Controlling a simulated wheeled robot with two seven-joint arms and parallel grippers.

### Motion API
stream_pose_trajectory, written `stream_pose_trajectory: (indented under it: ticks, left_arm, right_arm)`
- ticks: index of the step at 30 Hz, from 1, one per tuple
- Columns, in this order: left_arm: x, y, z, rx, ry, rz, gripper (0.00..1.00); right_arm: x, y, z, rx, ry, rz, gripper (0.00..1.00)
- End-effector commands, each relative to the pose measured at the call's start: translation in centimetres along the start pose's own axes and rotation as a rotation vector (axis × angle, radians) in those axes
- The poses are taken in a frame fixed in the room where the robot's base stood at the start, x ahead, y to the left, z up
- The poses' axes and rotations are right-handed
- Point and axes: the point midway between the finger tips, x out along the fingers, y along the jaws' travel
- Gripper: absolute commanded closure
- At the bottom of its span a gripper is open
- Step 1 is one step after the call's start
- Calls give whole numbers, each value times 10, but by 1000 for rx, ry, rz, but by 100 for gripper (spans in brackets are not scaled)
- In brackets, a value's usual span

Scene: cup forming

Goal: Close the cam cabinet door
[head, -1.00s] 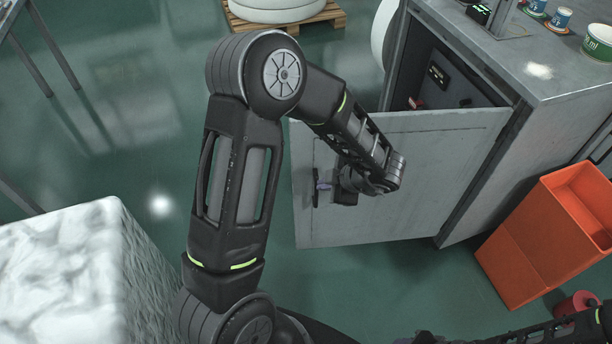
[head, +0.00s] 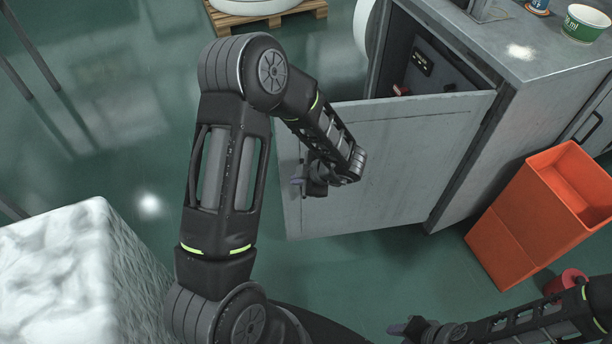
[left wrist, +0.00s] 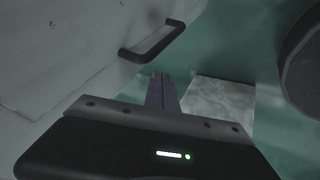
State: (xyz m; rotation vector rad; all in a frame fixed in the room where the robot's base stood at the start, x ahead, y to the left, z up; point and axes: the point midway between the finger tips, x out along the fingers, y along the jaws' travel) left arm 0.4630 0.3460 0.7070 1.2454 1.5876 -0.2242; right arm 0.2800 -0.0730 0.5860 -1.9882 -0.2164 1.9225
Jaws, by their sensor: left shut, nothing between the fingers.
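The cam cabinet (head: 548,72) stands at the upper right. Its grey door (head: 400,165) hangs wide open, and the dark interior shows above the door's top edge. My left gripper (head: 296,186) is in front of the door near its free left edge. Its purple fingers (left wrist: 162,92) are shut and empty. In the left wrist view, the dark bar handle (left wrist: 153,44) on the pale door face (left wrist: 70,50) lies just beyond the fingertips, not gripped. In the head view my arm mostly hides the handle. My right gripper (head: 398,328) is at the bottom; its jaw state is unclear.
Orange bins (head: 530,225) stand on the floor right of the door, with a red round object (head: 568,283) near them. A white marbled block (head: 60,265) is at the lower left. Cups (head: 585,22) stand on the cabinet top. Green floor left of the door is clear.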

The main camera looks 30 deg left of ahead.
Motion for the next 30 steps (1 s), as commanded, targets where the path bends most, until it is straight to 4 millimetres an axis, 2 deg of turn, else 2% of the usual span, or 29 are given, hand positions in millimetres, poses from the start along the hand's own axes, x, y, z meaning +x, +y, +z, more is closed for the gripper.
stream_pose_trajectory:
  ticks: [3,6,9,15,30]
  left_arm:
    - [26,-1,0,1,2,-3,100]
    - [30,17,-1,-3,1,0,100]
    - [35,27,0,-1,-1,0,100]
    - [40,35,0,0,-1,0,100]
    - [44,38,-6,6,-3,3,100]
  right_arm:
    - [2,1,0,0,0,0,64]
    - [-3,-1,0,0,0,0,64]
    - [-5,-2,0,0,0,0,64]
    - [-6,-2,0,0,0,0,64]
    - [-6,-2,0,0,0,0,64]
